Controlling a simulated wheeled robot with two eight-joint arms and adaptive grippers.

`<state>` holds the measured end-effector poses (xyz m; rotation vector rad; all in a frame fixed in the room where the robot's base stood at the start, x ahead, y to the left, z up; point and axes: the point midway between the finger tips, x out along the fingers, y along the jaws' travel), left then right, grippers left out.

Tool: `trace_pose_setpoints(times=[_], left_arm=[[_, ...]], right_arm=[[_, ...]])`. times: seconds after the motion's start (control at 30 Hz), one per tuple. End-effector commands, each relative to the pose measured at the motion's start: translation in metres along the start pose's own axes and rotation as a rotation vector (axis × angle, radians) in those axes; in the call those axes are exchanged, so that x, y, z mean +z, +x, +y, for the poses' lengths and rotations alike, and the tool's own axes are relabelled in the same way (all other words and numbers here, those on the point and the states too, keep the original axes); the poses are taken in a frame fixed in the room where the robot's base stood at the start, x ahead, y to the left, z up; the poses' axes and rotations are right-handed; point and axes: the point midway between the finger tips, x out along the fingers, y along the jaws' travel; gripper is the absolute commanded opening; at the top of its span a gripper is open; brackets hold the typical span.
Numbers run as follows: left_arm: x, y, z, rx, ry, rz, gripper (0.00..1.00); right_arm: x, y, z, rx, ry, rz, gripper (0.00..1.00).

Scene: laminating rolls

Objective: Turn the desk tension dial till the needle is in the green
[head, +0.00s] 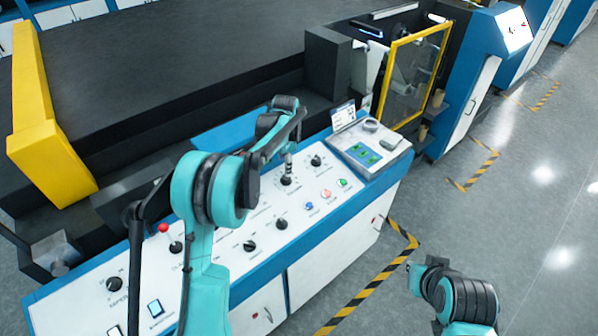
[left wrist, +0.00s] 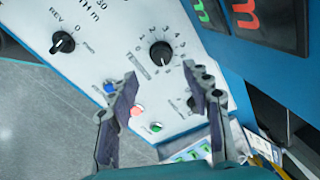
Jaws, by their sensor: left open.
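I cannot read the dial's name. Red and green marks show on dark displays (left wrist: 258,18) at the upper right; I cannot make out a needle. My right arm shows at the head view's lower right, without a clear gripper.
A REV-FWD dial (left wrist: 62,42) and another dial (head: 316,160) flank the numbered dial. Blue (head: 309,206), red (head: 326,194) and green (head: 343,183) buttons lie nearby. A device with green screens (head: 365,155) is at the right end.

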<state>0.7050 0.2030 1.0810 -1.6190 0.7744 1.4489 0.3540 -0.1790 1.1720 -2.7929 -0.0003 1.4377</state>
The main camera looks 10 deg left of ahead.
Motion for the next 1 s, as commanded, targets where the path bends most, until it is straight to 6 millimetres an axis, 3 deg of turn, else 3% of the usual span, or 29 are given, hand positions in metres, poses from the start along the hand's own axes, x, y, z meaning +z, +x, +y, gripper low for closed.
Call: trace_pose_setpoints(times=[0.23,0.6,1.0], left_arm=[[-0.002,0.024,-0.005,0.012,0.031,-0.009,0.49],[-0.002,0.080,-0.004,0.010,0.029,-0.008,0.49],[-0.002,0.087,-0.004,0.010,0.029,-0.008,0.47]], right_arm=[[0.000,-0.001,0.000,0.000,0.000,0.000,0.00],[0.003,0.004,0.000,0.000,0.000,0.000,0.00],[0.003,0.005,0.000,0.000,0.000,0.000,0.00]])
